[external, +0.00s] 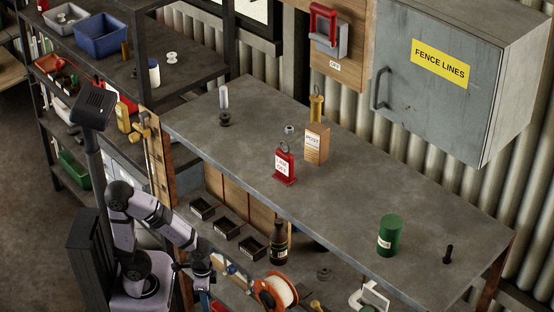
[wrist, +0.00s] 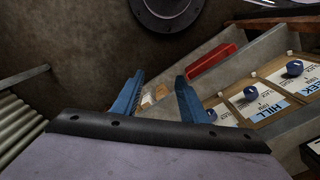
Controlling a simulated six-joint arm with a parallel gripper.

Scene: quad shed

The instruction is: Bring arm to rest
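My arm (external: 126,222) is folded low at the left of the workbench, with its wrist (external: 200,270) below the level of the bench top. My gripper (wrist: 160,76) shows in the wrist view as two blue fingers. The fingers are well apart, with nothing held between them. In the external view the fingers are too small to make out clearly.
A brown bottle (external: 279,245) and an orange reel (external: 275,292) stand below, near my wrist. Shelving (external: 140,75) stands behind my arm.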

